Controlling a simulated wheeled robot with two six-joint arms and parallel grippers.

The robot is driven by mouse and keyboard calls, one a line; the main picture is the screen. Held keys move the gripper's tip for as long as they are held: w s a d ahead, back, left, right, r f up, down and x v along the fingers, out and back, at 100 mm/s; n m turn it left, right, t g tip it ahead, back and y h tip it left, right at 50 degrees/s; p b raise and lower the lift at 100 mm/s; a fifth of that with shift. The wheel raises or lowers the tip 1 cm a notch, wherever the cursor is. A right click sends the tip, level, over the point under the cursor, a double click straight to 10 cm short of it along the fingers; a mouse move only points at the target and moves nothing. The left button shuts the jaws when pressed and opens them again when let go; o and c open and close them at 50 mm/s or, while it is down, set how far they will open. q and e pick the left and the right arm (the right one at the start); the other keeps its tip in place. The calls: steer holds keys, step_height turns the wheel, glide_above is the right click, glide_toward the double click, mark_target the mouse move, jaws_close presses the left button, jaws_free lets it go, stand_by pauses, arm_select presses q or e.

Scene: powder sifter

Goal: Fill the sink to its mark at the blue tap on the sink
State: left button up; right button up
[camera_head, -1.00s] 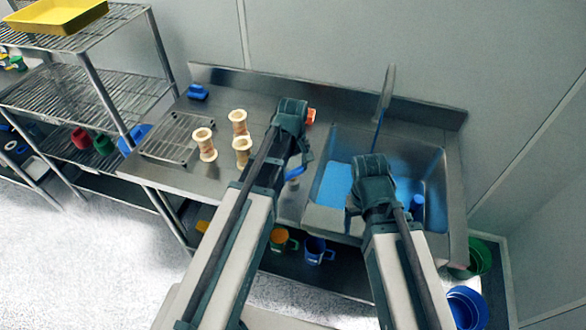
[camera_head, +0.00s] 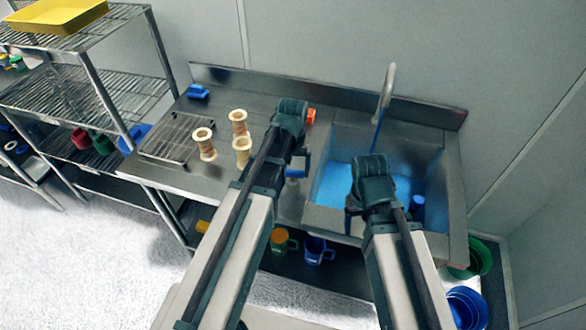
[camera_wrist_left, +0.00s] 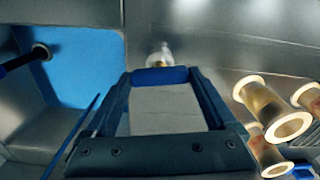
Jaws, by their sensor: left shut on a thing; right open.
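The steel sink (camera_head: 452,185) holds blue water (camera_head: 335,180). A thin blue stream (camera_head: 376,138) runs from the curved spout (camera_head: 388,82) into it. A blue upright post (camera_head: 417,206) stands in the water and also shows in the left wrist view (camera_wrist_left: 40,51). I cannot make out a fill mark. My left gripper (camera_head: 294,163) is left of the sink, shut on the blue tap handle (camera_head: 297,173), which shows between the fingertips in the left wrist view (camera_wrist_left: 160,75). My right gripper (camera_head: 352,208) is open above the sink's front left and hides part of it.
Several cream spools (camera_head: 240,122) and a wire rack (camera_head: 172,138) stand on the counter left of my left arm. An orange thing (camera_head: 311,116) is behind my left gripper. Mugs (camera_head: 316,250) sit below the counter. A wire shelf (camera_head: 105,100) stands at left.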

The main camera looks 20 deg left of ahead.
mark_target(293, 171)
stand_by(0.3)
arm_select(q)
steer(key=o, duration=1.1)
steer(key=shift+c, duration=0.2)
steer(key=shift+r, duration=0.15)
step_height(293, 171, up, 14)
steer(key=p, duration=1.3)
steer(key=shift+f+p, duration=0.25)
steer(key=shift+p, duration=0.15)
